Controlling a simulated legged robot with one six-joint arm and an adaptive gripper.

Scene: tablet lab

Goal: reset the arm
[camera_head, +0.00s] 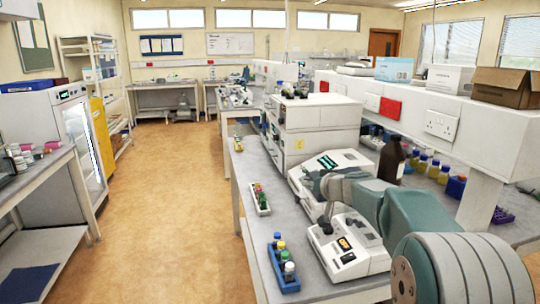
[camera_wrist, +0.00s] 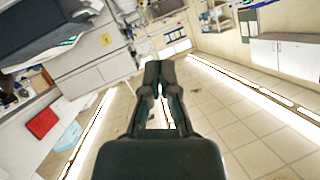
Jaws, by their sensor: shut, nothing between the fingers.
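My gripper (camera_wrist: 159,70) shows in the wrist view with its two dark fingers meeting at the tips and nothing between them. In the head view my arm reaches from the lower right over the bench, its far end above the white bench instruments. The gripper is small and partly hidden there, and I cannot tell whether it touches an instrument.
Below my arm stand a white instrument (camera_head: 345,258) and another with a lit screen (camera_head: 322,164). A blue rack of vials (camera_head: 284,272) and a white vial tray (camera_head: 260,200) line the bench edge. A brown bottle (camera_head: 391,160) stands behind the arm. The left floor (camera_head: 165,210) is clear.

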